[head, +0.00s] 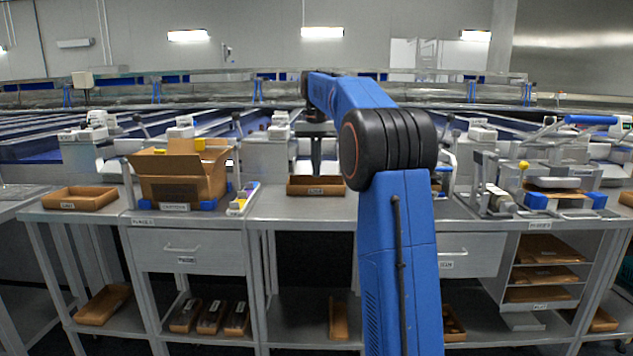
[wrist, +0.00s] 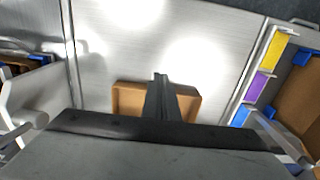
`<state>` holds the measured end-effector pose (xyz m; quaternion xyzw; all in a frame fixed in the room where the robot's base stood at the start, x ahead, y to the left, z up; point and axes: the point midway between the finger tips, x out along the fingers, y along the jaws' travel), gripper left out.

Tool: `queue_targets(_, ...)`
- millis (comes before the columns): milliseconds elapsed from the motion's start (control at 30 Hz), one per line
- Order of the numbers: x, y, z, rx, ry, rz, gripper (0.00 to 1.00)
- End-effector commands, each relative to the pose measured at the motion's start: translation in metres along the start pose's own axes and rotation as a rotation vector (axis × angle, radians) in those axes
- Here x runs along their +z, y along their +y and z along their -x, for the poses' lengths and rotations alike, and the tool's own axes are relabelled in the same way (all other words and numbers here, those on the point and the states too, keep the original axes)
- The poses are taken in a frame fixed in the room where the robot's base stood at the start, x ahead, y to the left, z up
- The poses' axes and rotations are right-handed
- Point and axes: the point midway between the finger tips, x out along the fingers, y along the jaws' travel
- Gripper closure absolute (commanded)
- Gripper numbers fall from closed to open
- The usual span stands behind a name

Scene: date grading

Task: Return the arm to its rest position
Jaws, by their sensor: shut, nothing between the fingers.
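My blue arm (head: 398,250) rises from the bottom of the head view to a black elbow joint, then reaches forward over the workbench (head: 280,230). My gripper (wrist: 159,80) shows in the wrist view as dark fingers pressed together, with nothing between them. It hangs above a brown tray (wrist: 128,98), hiding part of it. In the head view the same tray (head: 317,191) sits on the middle of the bench, and the far end of my arm is small and partly hidden among grey fittings.
An open cardboard carton (head: 212,178) stands left of the tray, with a rack of coloured blocks (head: 243,200) beside it. Another tray (head: 80,199) lies farther left. A metal fixture (head: 495,195) stands on the right. Bare bench lies around the middle tray.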

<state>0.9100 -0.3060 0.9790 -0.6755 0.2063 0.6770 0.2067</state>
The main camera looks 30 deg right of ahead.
Motion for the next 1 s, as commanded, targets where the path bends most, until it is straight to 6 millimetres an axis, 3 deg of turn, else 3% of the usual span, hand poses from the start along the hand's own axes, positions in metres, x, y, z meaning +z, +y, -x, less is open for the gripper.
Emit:
queue_targets(200,0.0,0.0,0.021,0.0,0.001,0.0,1.0)
queue_targets(567,0.01,-0.003,0.026,-0.002,0.007,0.011,1.0)
queue_targets(667,0.03,-0.008,0.028,-0.006,0.024,0.034,1.0)
queue_targets(1000,0.133,-0.022,0.019,-0.027,0.104,0.155,1.0)
